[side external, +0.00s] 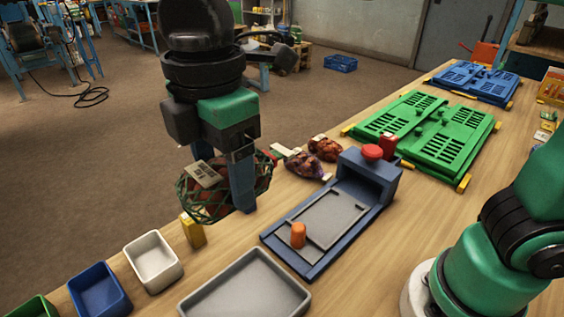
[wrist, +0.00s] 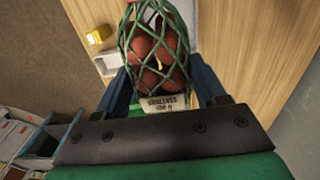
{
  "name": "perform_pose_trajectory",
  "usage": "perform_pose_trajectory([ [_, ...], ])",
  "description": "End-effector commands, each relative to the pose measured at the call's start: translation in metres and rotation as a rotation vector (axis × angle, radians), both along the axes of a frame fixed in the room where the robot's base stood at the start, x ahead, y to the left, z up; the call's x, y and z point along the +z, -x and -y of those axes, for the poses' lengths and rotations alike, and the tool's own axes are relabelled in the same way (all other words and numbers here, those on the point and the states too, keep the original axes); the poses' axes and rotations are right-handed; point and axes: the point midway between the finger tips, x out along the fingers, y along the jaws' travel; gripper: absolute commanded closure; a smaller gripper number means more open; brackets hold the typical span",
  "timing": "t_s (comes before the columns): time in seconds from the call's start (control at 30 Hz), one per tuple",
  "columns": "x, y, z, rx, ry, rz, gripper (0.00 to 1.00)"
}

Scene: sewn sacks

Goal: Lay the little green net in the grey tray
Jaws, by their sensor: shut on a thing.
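The little green net (side external: 205,199), a mesh sack of reddish-brown round things with a pale printed label, hangs in my gripper (side external: 238,200) above the table's far-left edge. In the wrist view the net (wrist: 153,55) sits between the two blue fingers of my gripper (wrist: 160,88), with its label towards me. My gripper is shut on it. The grey tray (side external: 207,300) lies on the table at the bottom middle, nearer the camera than the net. The part of its inside that shows is empty.
A white bin (side external: 153,258), a blue bin (side external: 100,291) and a green bin (side external: 35,307) line the left. A yellow block (side external: 193,231) stands below the net. A blue-grey fixture (side external: 330,215) with an orange cylinder (side external: 298,235) stands right of the tray. Other filled nets (side external: 304,165) lie behind it.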

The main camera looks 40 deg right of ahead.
Motion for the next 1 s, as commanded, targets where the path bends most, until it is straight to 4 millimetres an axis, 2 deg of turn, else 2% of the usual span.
perform_pose_trajectory([
  [0.03,-0.001,0.005,-0.012,0.009,0.000,0.001,1.00],
  [0.1,-0.002,0.011,-0.023,0.006,0.000,0.001,1.00],
  [0.27,-0.012,0.016,-0.032,0.002,-0.001,0.001,1.00],
  [0.8,-0.132,0.015,-0.032,0.001,-0.001,0.002,1.00],
  [1.0,-0.161,0.015,-0.032,0.001,-0.001,0.002,1.00],
])
